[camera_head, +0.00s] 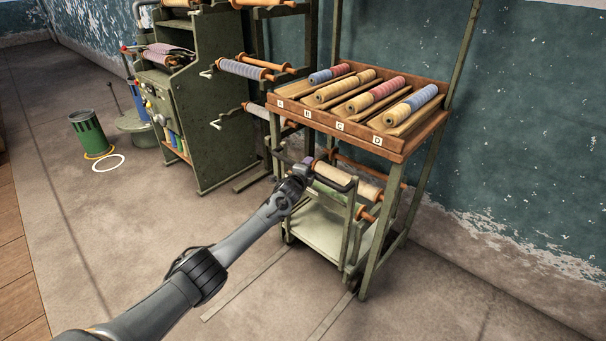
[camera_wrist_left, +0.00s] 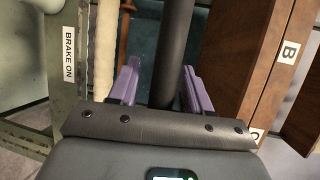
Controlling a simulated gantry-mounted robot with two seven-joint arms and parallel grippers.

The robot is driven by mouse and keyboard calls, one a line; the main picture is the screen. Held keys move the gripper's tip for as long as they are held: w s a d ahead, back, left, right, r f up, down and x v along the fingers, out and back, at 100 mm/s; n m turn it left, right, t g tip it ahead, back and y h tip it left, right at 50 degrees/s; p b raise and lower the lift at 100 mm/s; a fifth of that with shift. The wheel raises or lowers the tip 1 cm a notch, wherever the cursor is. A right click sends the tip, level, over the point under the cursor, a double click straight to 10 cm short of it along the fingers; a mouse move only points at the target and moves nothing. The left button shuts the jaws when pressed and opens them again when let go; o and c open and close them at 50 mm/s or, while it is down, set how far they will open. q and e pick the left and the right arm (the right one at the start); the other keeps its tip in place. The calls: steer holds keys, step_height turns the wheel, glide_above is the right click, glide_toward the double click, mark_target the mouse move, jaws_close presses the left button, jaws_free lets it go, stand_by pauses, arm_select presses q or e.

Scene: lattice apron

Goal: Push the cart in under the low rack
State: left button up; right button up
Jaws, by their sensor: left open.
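The cart (camera_head: 318,235) has a green-grey frame, a pale lower tray and a dark push handle (camera_head: 338,178). It stands at least partly in under the low rack (camera_head: 335,127), a wooden-topped stand with rolls in bays A to D. Contact is unclear. A "BRAKE ON" label (camera_wrist_left: 69,55) is on the frame at left. My right gripper is out of view.
Pale rolls (camera_head: 350,182) sit under the rack, near the cart's handle. Two strips (camera_head: 245,285) run along the floor toward the rack. A green machine (camera_head: 205,120) stands to the left, with a green bin (camera_head: 89,135) beyond. The front floor is clear.

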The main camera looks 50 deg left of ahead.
arm_select(q)
steer(key=shift+s+d+r+p, duration=0.2)
steer(key=shift+s+r+p, duration=0.25)
steer(key=shift+p, duration=0.2)
steer(key=p+v, duration=0.5)
steer(key=v, duration=0.4)
steer(key=shift+s+f, duration=0.2)
steer(key=shift+f, duration=0.15)
